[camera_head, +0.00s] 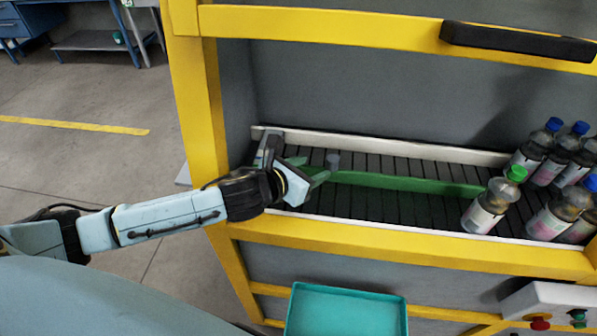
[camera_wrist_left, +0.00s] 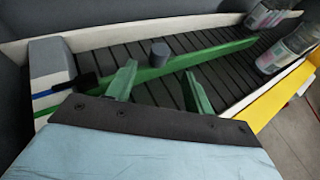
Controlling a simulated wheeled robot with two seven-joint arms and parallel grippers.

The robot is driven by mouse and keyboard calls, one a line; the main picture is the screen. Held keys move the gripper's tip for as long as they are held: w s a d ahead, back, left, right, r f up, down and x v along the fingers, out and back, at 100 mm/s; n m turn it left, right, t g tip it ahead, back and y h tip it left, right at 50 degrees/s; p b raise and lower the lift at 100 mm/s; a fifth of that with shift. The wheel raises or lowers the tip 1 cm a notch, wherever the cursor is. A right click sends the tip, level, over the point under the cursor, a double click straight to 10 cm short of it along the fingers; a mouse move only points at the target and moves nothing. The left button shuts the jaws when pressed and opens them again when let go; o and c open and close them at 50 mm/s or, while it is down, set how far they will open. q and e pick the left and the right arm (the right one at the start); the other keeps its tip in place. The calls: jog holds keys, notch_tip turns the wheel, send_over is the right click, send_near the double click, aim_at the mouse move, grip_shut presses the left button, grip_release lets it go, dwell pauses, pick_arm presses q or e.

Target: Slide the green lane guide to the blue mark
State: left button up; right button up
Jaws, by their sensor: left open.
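The green lane guide (camera_head: 410,183) is a long low bar lying along the dark roller bed, and it also shows in the left wrist view (camera_wrist_left: 218,53). A grey round knob (camera_wrist_left: 160,53) stands on it towards its left end. My left gripper (camera_head: 311,168) is open, with green fingers. In the left wrist view its fingertips (camera_wrist_left: 159,69) point at the knob, one to each side and a little short of it; nothing is gripped. A blue mark (camera_wrist_left: 47,92) shows as a thin line beside a grey block at the bed's left end. My right gripper is not in view.
Several bottles (camera_head: 483,208) with blue and green caps stand on the right of the roller bed (camera_head: 350,203). A yellow frame (camera_head: 380,247) surrounds the bed. A teal tray (camera_head: 345,298) is below in front. A grey block (camera_wrist_left: 50,62) stands at the bed's left end.

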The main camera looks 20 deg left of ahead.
pick_arm(q)
jog(key=shift+v, duration=1.95)
